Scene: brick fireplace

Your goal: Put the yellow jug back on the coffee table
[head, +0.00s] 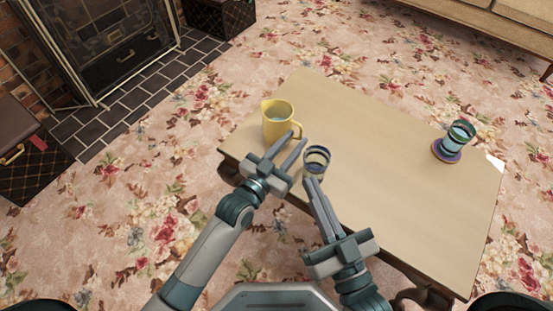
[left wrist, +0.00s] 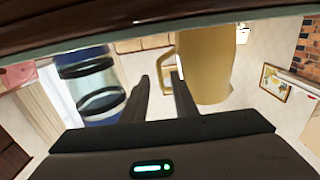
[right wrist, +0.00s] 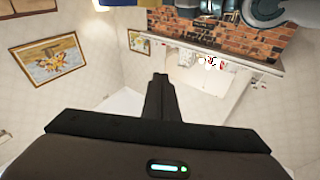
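The yellow jug (head: 279,122) stands upright on the left end of the coffee table (head: 370,150), with bluish liquid inside and its handle toward the right. My right gripper (head: 310,180) is low at the table's near edge, below a banded glass. Its fingers are together and empty in the right wrist view (right wrist: 159,76).
The banded glass (head: 317,157) stands right of the jug, near the left gripper; it also shows in the left wrist view (left wrist: 90,85). The table's middle is clear. A fireplace (head: 110,45) is at the upper left.

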